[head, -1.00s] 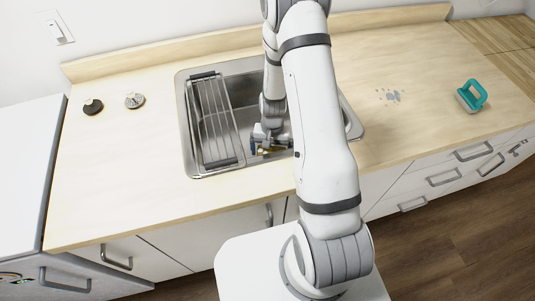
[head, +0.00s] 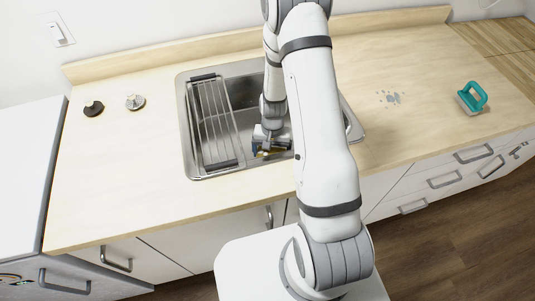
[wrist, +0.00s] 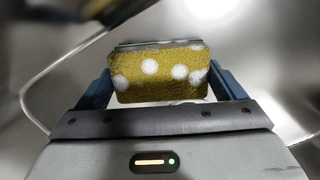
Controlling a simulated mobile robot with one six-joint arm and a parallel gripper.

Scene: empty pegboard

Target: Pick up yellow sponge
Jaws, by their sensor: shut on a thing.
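The yellow sponge (wrist: 160,88) has white spots and fills the space between the two blue fingers of my gripper (wrist: 162,90) in the wrist view. My gripper is shut on it, one finger at each end. In the head view, my gripper (head: 270,149) is inside the sink at its front middle. Only a small bit of yellow shows there; my arm and gripper hide the rest of the sponge. I cannot tell whether the sponge touches the sink floor.
The steel sink (head: 190,150) has a wire rack (head: 213,120) across its left side. Its right part is hidden behind my arm. Two small round stoppers (head: 93,108) lie left on the counter.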

